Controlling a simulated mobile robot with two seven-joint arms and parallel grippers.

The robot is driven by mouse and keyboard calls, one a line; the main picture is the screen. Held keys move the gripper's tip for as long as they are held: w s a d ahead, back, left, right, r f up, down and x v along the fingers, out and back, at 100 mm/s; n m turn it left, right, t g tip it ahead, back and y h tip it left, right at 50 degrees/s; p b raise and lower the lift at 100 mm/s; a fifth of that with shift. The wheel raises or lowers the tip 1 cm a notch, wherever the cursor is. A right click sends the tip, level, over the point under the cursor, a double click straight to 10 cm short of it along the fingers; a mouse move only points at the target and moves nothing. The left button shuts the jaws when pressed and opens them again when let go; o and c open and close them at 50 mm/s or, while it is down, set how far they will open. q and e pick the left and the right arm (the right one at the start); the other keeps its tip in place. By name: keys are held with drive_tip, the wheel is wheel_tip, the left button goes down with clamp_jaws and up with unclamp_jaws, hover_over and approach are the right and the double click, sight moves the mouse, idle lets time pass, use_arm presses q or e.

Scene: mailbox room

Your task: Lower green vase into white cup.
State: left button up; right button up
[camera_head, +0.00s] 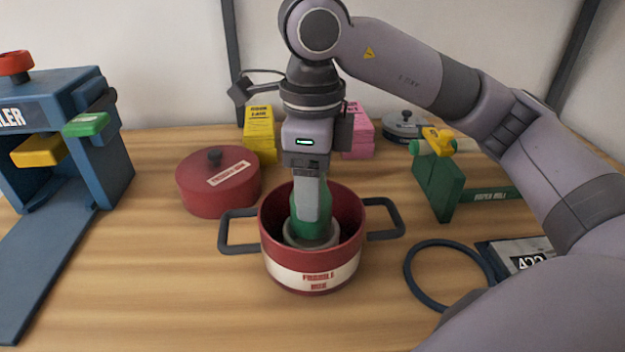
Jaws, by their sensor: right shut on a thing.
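My right gripper (308,196) points straight down into a red two-handled pot (313,258) and is shut on a green vase (312,231). The vase is partly hidden behind the grey finger. Its lower end sits within the rim of a pale grey-white round cup (291,239) inside the pot. The depth of the vase in the cup, and whether it touches the bottom, cannot be seen. The front wall of the pot hides the lower part of the cup. My left gripper is not in view.
A red lid (205,192) lies left of the pot. Yellow (260,128) and pink (358,135) stacks stand behind. A blue machine (75,125) is at left. A green dispenser (437,182), blue ring (410,272) and grey packet (520,254) are at right.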

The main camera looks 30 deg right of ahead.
drive_tip(key=shift+f, duration=0.1)
idle(0.3)
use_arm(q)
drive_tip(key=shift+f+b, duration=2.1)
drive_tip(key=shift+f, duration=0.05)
use_arm(e)
drive_tip(key=shift+f, duration=2.45)
drive_tip(key=o, duration=1.3)
wheel_tip(320, 180, up, 6)
drive_tip(key=shift+f+p, duration=0.1)
drive_tip(key=shift+p, duration=0.85)
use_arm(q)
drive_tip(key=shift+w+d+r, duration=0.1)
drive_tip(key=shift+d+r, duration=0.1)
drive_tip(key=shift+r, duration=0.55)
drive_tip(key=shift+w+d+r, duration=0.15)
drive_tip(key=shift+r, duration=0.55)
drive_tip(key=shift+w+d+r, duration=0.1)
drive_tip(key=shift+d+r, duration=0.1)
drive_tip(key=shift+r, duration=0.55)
use_arm(e)
drive_tip(key=shift+r, duration=0.75)
